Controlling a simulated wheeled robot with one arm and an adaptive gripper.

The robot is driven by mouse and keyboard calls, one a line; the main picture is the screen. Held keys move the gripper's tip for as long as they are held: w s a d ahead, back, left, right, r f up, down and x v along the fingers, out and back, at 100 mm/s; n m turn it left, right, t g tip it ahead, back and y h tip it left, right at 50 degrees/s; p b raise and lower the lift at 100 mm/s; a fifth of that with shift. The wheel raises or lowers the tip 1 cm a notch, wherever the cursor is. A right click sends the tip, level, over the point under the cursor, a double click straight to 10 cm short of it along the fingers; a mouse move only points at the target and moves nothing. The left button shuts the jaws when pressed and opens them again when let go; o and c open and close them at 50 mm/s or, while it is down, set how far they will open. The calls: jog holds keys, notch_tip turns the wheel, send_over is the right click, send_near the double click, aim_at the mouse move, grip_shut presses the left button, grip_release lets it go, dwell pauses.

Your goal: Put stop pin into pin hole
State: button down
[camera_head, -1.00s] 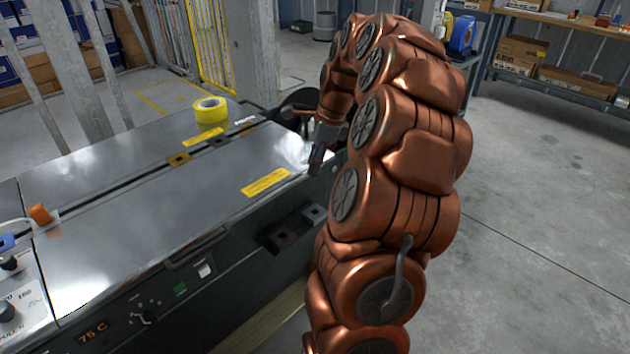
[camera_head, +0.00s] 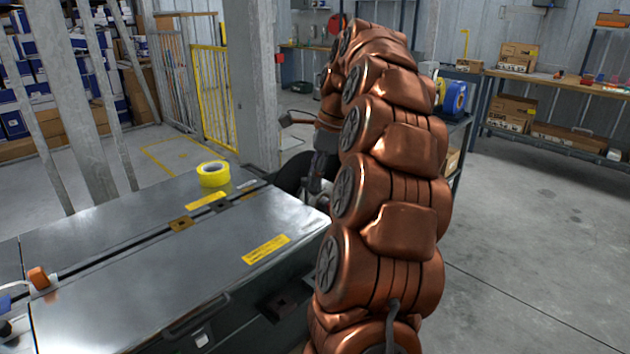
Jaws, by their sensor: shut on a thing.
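My gripper (camera_head: 316,182) is at the far right end of the metal-topped machine (camera_head: 130,300), partly hidden behind my copper-coloured arm. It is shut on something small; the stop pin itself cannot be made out. A brass plate with a dark opening (camera_head: 181,224) sits along the slot in the machine top. A dark plate (camera_head: 218,206) lies further along the same slot. I cannot tell which opening is the pin hole.
A yellow tape roll (camera_head: 213,174) stands on the machine's far edge. An orange-capped part (camera_head: 39,278) is at the left. A steel post (camera_head: 252,90) rises behind. A workbench with boxes (camera_head: 540,85) stands at back right. The floor at right is clear.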

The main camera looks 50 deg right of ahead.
dwell(0.3)
jog(key=w+a+r+n+g+p, duration=0.1)
jog(key=w+a+r+n+p, duration=0.3)
jog(key=p, duration=0.3)
jog(key=w+a+r+n+g+y+p, duration=0.1)
jog(key=w+a+n+p, duration=0.3)
jog(key=a+n+p, duration=0.15)
jog(key=w+a+r+n+g+p, duration=0.1)
jog(key=w+a+r+n+p, duration=0.2)
jog(key=a+p, duration=0.3)
jog(key=w+a+r+n+g+h+p, duration=0.1)
jog(key=a+r+n+p, duration=0.1)
jog(key=a+n+p, duration=0.5)
jog(key=w+a+r+n+g+h+p, duration=0.1)
jog(key=a+r+n+h+p, duration=0.1)
jog(key=a+n+p, duration=0.5)
jog(key=a+r+p, duration=0.1)
jog(key=a+p, duration=0.2)
jog(key=p, duration=0.3)
jog(key=shift+w+n, duration=0.25)
jog(key=shift+n, duration=0.1)
jog(key=shift+d, duration=0.1)
